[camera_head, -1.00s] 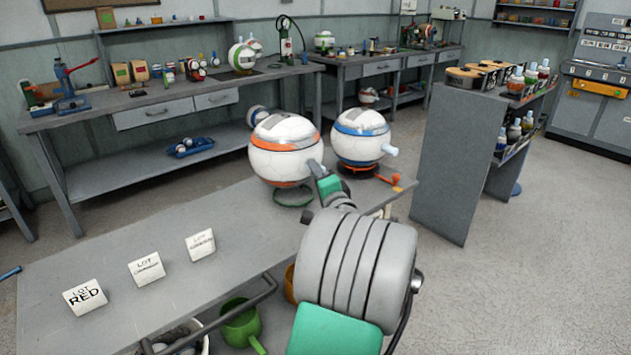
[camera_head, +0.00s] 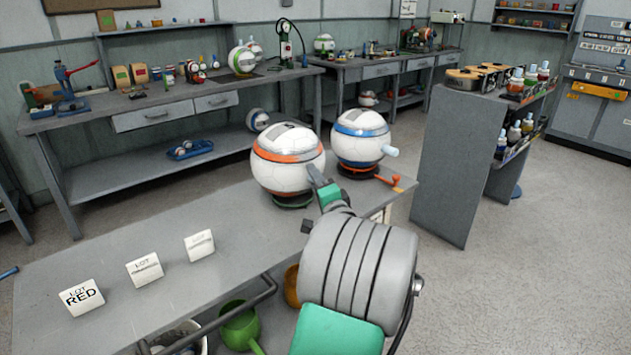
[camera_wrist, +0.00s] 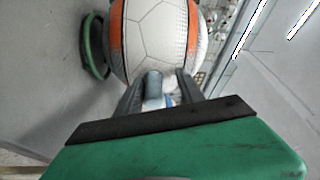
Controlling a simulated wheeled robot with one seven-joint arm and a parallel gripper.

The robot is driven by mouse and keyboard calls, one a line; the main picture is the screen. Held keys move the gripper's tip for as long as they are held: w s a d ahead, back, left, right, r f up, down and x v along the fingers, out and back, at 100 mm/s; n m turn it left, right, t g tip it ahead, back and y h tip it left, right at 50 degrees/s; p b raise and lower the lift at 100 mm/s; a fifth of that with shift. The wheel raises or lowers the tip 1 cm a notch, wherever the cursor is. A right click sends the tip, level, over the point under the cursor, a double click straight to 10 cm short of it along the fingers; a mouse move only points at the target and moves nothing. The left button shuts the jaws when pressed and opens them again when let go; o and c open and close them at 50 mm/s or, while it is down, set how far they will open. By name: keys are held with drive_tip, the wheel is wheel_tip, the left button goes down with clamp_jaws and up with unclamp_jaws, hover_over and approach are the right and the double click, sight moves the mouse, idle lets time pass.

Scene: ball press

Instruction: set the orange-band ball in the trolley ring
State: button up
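The orange-band ball (camera_head: 288,172), white with an orange stripe, is over the green ring (camera_head: 292,203) on the grey trolley top (camera_head: 130,245). Only the ring's near edge shows under it. I cannot tell whether the ball touches the ring. My gripper (camera_head: 318,180) is at the ball's right side. In the wrist view my gripper (camera_wrist: 158,88) has its dark fingers on both sides of the ball's blue-grey stem (camera_wrist: 153,84), shut on it. The ball (camera_wrist: 155,35) fills the top middle there, with the green ring (camera_wrist: 95,45) close at its left.
Three white lot cards (camera_head: 143,269) stand on the trolley's near left. A grey shelf unit (camera_head: 460,165) stands to the right. The trolley's middle is clear.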

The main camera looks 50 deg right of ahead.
drive_tip(key=r+v, duration=0.1)
drive_tip(key=v, duration=1.1)
drive_tip(key=shift+w+f, duration=0.1)
